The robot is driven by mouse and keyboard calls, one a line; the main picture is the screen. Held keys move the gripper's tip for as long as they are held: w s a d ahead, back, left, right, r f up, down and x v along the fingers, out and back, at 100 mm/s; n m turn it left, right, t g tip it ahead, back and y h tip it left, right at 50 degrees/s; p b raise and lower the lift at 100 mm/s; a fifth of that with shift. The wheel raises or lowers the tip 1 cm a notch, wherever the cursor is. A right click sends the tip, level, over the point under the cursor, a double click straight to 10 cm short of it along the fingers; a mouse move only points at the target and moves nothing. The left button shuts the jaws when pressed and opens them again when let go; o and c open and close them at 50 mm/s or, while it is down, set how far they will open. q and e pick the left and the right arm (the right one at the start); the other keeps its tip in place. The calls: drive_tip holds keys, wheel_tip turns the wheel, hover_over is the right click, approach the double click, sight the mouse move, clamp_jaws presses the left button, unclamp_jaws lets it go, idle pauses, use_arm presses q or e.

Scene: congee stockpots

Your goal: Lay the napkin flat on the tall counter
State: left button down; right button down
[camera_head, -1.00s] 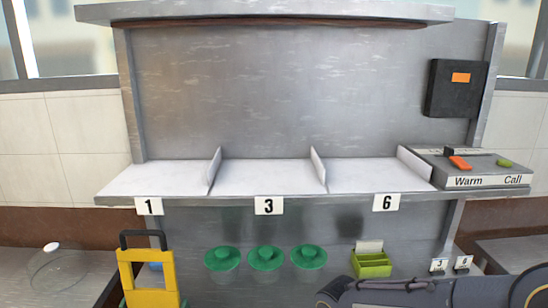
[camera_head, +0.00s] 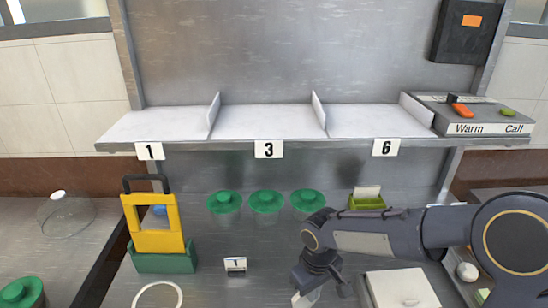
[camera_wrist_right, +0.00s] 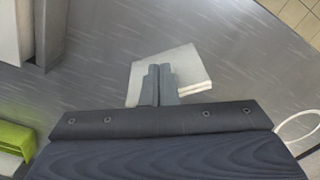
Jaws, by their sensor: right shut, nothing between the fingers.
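A white folded piece that looks like the napkin (camera_wrist_right: 186,72) lies on the grey metal counter in the right wrist view. Its layered edge shows at the right. In the head view only a small white part (camera_head: 306,298) shows at the bottom edge, beside my right gripper. My right gripper (camera_wrist_right: 158,72) is shut, with its fingertips in front of the white piece and nothing between them. Whether the fingertips touch it I cannot tell. The metal counter (camera_head: 255,275) spreads below the numbered shelf. Which surface is the tall counter is not clear. My left gripper is out of view.
A white lidded box (camera_head: 400,288) stands right of my right gripper. Behind are green lids (camera_head: 265,202) and a green bin (camera_head: 367,203). A yellow-framed holder (camera_head: 155,228), a small number card (camera_head: 236,264) and a white ring (camera_head: 158,296) are at left. The shelf (camera_head: 265,122) is empty.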

drive_tip(key=shift+w+a+p, duration=0.3)
drive_tip(key=shift+w+a, duration=1.2)
drive_tip(key=shift+a, duration=0.1)
wheel_tip(320, 180, up, 8)
drive_tip(key=p, duration=0.6)
